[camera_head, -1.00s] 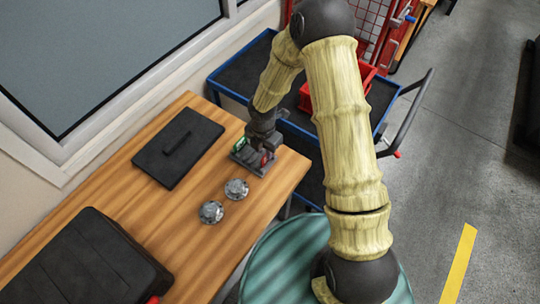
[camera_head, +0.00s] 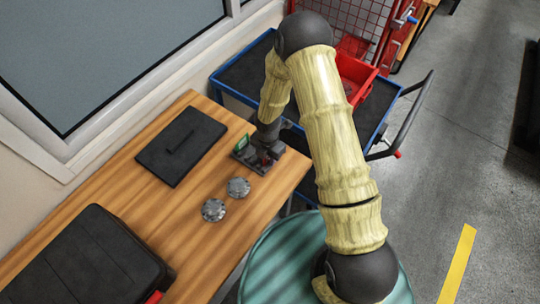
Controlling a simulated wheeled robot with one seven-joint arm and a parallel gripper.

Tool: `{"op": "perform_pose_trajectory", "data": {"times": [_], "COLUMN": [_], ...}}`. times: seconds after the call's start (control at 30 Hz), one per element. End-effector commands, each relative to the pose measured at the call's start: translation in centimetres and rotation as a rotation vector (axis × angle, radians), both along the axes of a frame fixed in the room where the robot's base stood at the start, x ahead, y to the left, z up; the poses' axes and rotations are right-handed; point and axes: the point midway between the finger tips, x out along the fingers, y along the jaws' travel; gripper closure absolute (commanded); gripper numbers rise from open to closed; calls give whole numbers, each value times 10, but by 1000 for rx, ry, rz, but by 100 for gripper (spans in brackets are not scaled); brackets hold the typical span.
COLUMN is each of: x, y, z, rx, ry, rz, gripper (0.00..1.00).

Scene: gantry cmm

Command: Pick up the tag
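My gripper (camera_head: 268,150) is low at the right end of the wooden table, over a small dark holder (camera_head: 248,163). A small green piece (camera_head: 243,142), possibly the tag, stands at the left of the holder, beside my gripper. A bit of red shows among the dark parts near the fingertips. The fingers are too small and too covered by my arm to tell whether they are open or shut, or on what.
Two round grey metal parts (camera_head: 238,187) (camera_head: 213,210) lie in front of the holder. A black flat plate with a handle (camera_head: 180,146) and a black case (camera_head: 85,262) are on the wooden table (camera_head: 185,240). A blue cart (camera_head: 243,82) with a red bin (camera_head: 357,82) stands behind.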

Motion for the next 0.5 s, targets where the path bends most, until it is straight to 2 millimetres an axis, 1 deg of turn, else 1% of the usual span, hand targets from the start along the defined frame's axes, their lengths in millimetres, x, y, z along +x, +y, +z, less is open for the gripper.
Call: {"op": "perform_pose_trajectory", "data": {"times": [0.03, 0.1, 0.13, 0.5], "x": [0, 0, 0, 0], "y": [0, 0, 0, 0], "z": [0, 0, 0, 1], "rx": [0, 0, 0, 0], "ry": [0, 0, 0, 0], "rz": [0, 1, 1, 0], "gripper": [84, 98, 100, 100]}}
